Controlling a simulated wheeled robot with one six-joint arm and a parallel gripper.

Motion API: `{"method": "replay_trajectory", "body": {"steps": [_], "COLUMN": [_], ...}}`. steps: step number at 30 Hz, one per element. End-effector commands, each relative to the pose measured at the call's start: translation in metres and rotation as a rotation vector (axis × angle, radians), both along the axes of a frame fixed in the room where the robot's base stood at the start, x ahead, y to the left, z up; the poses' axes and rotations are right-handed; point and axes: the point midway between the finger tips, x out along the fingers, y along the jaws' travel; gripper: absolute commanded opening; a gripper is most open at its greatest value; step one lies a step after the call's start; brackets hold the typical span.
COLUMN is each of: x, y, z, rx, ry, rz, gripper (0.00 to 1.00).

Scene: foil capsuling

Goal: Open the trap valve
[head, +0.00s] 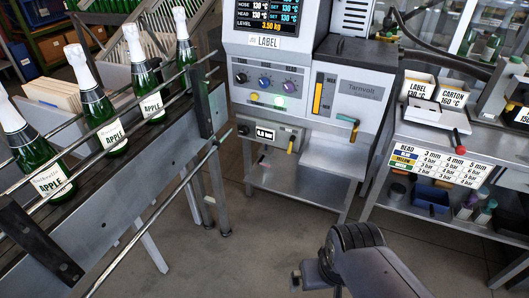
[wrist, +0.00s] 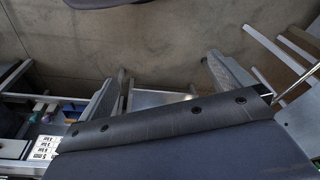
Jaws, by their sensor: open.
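No part is labelled trap valve in view. The Tacnvolt machine (head: 350,95) has a teal-handled lever (head: 347,119) at the right of its front. A yellow lever (head: 292,143) sits lower, next to the small 6.0 display (head: 265,133). I cannot tell which of these is the trap valve. My arm shows at the bottom centre of the head view, on the near side of the machine and apart from it.
A conveyor (head: 125,195) with several green APPLE bottles (head: 110,132) runs along the left. The floor (head: 245,240) in front of the machine is clear.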

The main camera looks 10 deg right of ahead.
Motion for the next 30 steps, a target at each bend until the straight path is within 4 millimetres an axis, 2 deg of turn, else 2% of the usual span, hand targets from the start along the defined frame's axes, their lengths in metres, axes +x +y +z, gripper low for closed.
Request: {"method": "replay_trajectory", "body": {"steps": [2, 8, 14, 20, 30], "x": [0.000, 0.001, 0.008, 0.021, 0.062], "y": [0.000, -0.005, -0.031, -0.069, -0.130], "z": [0.000, -0.012, -0.055, -0.103, -0.185], "rx": [0.000, -0.029, -0.162, -0.346, -0.672], "ry": [0.000, 0.040, 0.221, 0.451, 0.800], "rz": [0.000, 0.015, 0.085, 0.187, 0.371], "gripper": [1.00, 0.84, 0.67, 0.51, 0.23]}}
